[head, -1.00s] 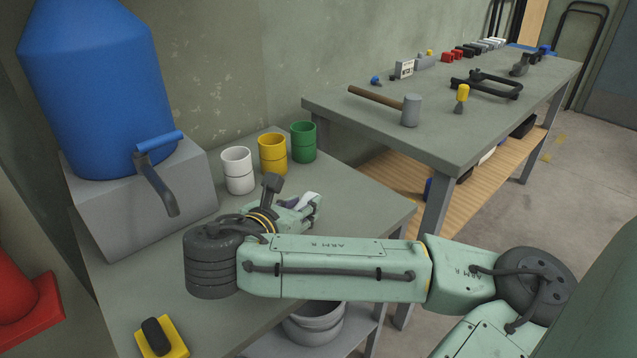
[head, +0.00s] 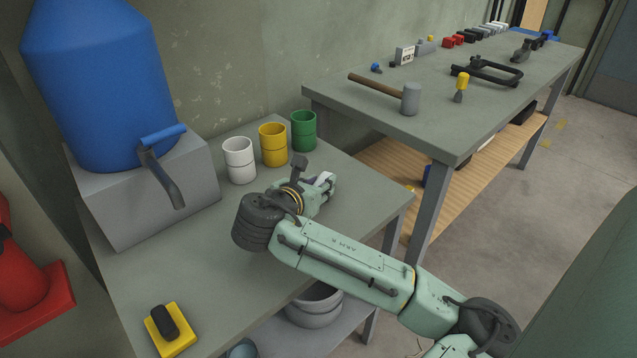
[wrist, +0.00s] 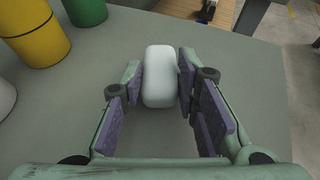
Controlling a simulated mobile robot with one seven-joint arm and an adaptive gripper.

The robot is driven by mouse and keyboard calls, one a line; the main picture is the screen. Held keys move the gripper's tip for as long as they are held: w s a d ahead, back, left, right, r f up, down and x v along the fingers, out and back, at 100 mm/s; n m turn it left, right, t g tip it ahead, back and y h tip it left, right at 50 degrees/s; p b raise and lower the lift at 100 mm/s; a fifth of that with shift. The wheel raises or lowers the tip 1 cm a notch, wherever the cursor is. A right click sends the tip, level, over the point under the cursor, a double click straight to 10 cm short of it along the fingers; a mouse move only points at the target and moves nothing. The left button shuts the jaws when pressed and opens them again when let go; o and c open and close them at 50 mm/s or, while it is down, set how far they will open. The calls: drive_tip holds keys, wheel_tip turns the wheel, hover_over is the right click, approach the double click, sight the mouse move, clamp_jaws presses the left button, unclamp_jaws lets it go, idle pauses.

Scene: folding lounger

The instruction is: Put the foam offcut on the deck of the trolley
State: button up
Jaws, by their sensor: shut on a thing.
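A pale, rounded block, which I take to be the foam offcut (wrist: 160,76), sits between my gripper's purple-padded fingers in the wrist view. My gripper (head: 327,188) is shut on it, over the right part of the grey table. In the head view the offcut is mostly hidden by the fingers, with only a small pale patch showing. I cannot tell whether it touches the table top. I cannot make out a trolley or its deck in either view.
White (head: 239,160), yellow (head: 273,145) and green (head: 303,131) cups stand behind my gripper on the grey table (head: 215,255). A blue drum (head: 98,85) on a grey block stands left. A tool-covered workbench (head: 440,130) is beyond, with clear floor to its right.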

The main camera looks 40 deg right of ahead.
drive_tip(key=shift+f, duration=0.3)
drive_tip(key=shift+f, duration=0.2)
drive_tip(key=o, duration=0.8)
drive_tip(key=shift+r, duration=0.1)
